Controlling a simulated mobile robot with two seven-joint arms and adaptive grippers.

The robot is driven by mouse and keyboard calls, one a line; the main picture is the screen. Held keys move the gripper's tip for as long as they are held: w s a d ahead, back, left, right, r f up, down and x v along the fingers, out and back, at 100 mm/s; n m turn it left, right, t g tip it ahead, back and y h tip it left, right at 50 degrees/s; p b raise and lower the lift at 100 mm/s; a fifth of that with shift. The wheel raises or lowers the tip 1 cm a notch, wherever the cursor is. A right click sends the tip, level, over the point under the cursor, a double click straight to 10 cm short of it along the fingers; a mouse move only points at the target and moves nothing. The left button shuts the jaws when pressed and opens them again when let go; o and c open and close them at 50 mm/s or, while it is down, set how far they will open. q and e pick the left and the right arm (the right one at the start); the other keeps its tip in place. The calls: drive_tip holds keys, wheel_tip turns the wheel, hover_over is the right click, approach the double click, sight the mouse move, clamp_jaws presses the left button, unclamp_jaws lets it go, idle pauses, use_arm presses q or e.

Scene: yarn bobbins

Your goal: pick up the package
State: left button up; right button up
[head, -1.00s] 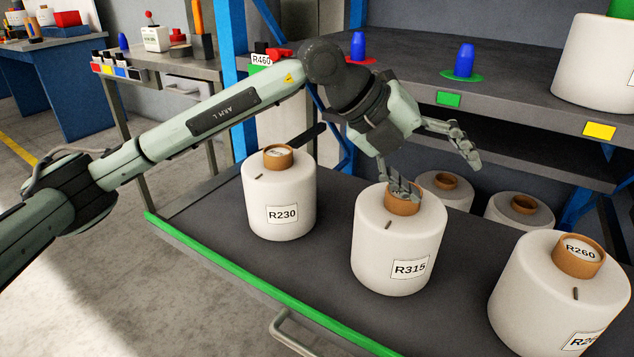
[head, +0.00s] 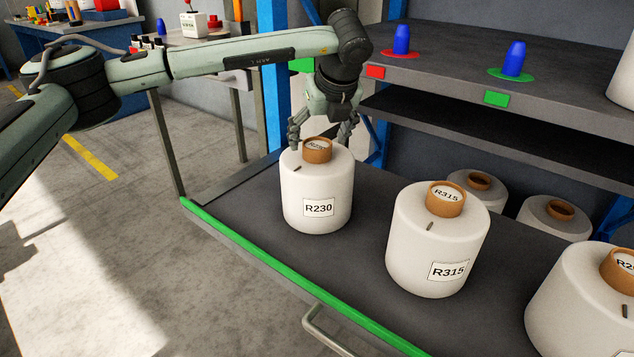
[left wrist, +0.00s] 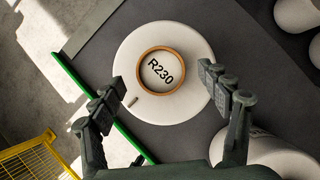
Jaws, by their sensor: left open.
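In the left wrist view the same bobbin R230 (left wrist: 190,45) is seen from above. My left gripper (head: 320,138) points down over it, open, with fingers on both sides of the core ring. In the left wrist view my left gripper (left wrist: 163,80) has its fingers apart to the left and right of the ring, with gaps. I cannot tell their exact height. My right gripper is not in view.
Bobbin R315 (head: 408,240) stands to the right on the same shelf, and another bobbin (head: 570,300) is cut off at the edge. More bobbins (head: 480,185) stand behind. A grey shelf with blue cones (head: 514,58) is above right. A green edge (head: 275,270) runs along the front.

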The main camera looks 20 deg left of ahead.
use_arm(q)
drive_tip(key=shift+x, duration=1)
drive_tip(key=shift+c, duration=0.2)
clamp_jaws()
drive_tip(key=shift+r, duration=0.2)
